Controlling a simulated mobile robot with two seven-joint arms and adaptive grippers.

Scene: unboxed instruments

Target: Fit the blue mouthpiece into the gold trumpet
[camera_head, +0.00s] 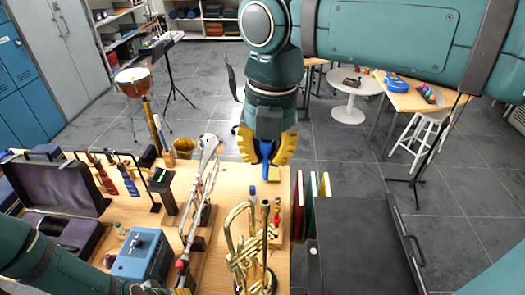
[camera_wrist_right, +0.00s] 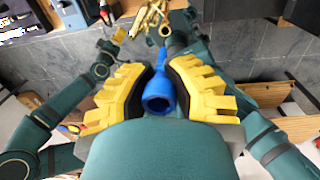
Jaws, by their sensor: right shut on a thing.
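The gold trumpet (camera_head: 240,264) stands at the front of the wooden table, left of a dark case; part of it also shows at the top of the right wrist view (camera_wrist_right: 152,20). My right gripper (camera_head: 267,158) is above the table's far edge, beyond the trumpet, its yellow fingers shut on the blue mouthpiece (camera_head: 267,172). In the right wrist view the mouthpiece (camera_wrist_right: 160,97) sits between the fingers, its round open end facing the camera. It is apart from the trumpet.
A silver instrument (camera_head: 205,175) lies on a stand left of the trumpet. A blue box (camera_head: 143,255) and an open dark case (camera_head: 65,190) are further left. Small coloured pieces (camera_head: 277,210) stand beside the trumpet. A large dark case (camera_head: 362,240) is on the right.

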